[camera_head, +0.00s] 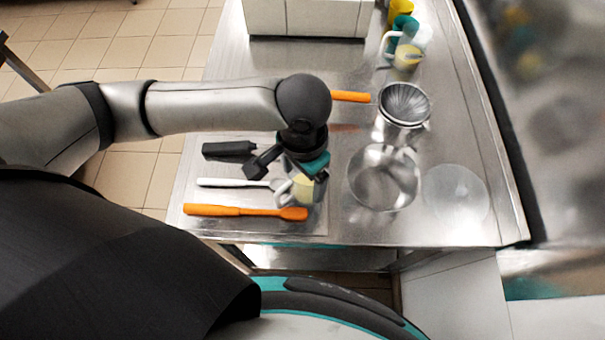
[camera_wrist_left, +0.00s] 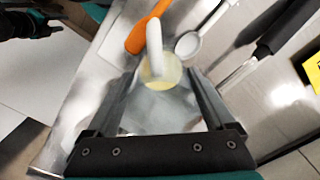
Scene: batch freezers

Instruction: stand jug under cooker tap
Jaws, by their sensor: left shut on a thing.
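A small clear jug with a pale handle and yellowish contents (camera_head: 305,190) is at the right end of the utensils on the metal table. My left gripper (camera_head: 292,176) is over it and shut on it, partly hiding it. In the left wrist view the jug (camera_wrist_left: 160,105) lies between the two dark fingers, its pale handle pointing away. I cannot tell whether its base touches the table. No cooker tap can be made out in either view.
An orange spatula (camera_head: 240,211), a white spoon (camera_head: 232,183) and a black-handled tool (camera_head: 228,149) lie beside the jug. A steel bowl (camera_head: 384,180), a clear lid (camera_head: 455,195) and a strainer (camera_head: 404,103) stand to the right. Coloured jugs (camera_head: 402,25) stand at the back.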

